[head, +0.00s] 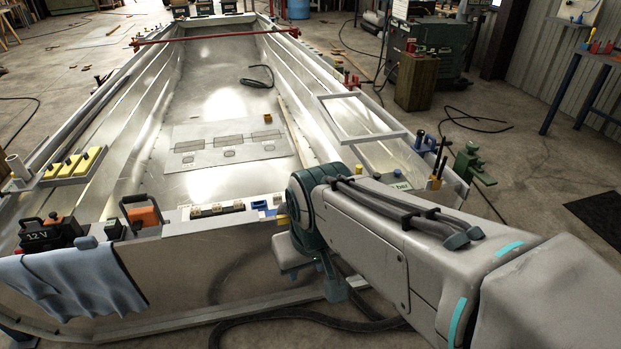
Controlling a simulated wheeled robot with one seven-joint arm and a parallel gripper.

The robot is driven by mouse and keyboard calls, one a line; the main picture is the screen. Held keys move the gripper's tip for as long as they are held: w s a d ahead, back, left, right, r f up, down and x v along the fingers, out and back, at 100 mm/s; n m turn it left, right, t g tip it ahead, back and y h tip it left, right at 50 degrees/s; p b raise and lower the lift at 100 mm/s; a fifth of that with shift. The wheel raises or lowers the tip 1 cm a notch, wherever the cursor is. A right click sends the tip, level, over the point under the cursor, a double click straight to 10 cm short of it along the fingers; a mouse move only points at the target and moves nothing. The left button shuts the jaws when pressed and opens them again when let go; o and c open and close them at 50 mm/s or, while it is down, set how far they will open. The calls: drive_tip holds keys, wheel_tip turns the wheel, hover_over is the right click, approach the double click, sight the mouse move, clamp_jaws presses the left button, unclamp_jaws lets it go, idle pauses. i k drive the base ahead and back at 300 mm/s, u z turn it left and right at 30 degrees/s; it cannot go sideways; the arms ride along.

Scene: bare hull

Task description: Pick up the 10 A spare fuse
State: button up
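I cannot make out a 10 A spare fuse for sure; anything that small is too tiny to read from here. A white strip (206,213) on the hull's near edge carries small pale blocks and a black bar. A small blue piece (262,206) sits at its right end, close to the left of my arm's teal wrist. A small yellow piece (282,221) shows just below it. My gripper (335,289) points down in front of the near hull wall, to the right of the strip. Its fingertips are not clear, and I see nothing held.
A black 12 V battery (48,234), an orange-and-black item (144,216) and a blue-grey cloth (75,280) are on the near edge at left. A yellow-block tray (75,165) lies on the left side.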

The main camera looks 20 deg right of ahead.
sight(277, 199)
drive_tip(key=z, duration=0.25)
drive_tip(key=i, duration=1.65)
drive_tip(key=z, duration=0.05)
